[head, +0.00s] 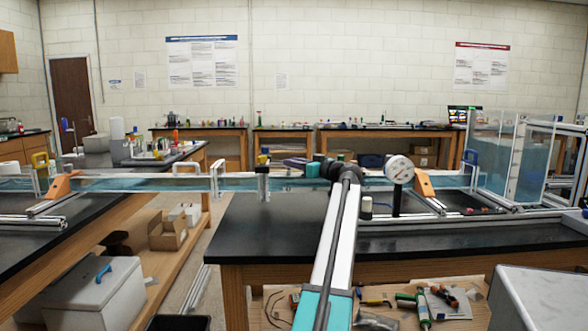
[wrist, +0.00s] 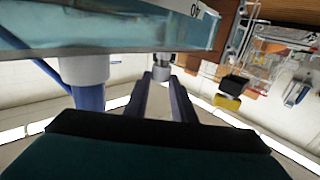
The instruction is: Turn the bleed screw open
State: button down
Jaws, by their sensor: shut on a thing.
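In the wrist view, a small silvery round fitting, which looks like the bleed screw (wrist: 162,66), sits just below the clear channel wall. My gripper (wrist: 161,76) has its two dark purple fingers at the fitting, one on each side, and appears shut on it. The exact contact at the tips is too small to see clearly. In the head view, my gripper (head: 287,162) is beyond the dark wrist joint, at the long clear channel. The screw cannot be made out there.
The water-filled channel (head: 140,183) runs across the view. In the wrist view, a thick blue pipe with a pale collar (wrist: 84,72) is close on the left.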

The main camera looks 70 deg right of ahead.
jog(key=shift+s+f+n+t+y+b, duration=0.1)
jog(key=shift+f+n+t+y+b, duration=0.2)
jog(key=shift+n+y+b, duration=0.3)
jog(key=c, duration=1.8)
grip_release()
jog(key=shift+r, duration=0.1)
jog(key=shift+o, duration=0.2)
jog(key=shift+r, duration=0.1)
jog(key=shift+s, duration=0.1)
jog(key=v, duration=0.7)
jog(key=shift+s+p, duration=0.15)
jog(key=shift+p, duration=0.3)
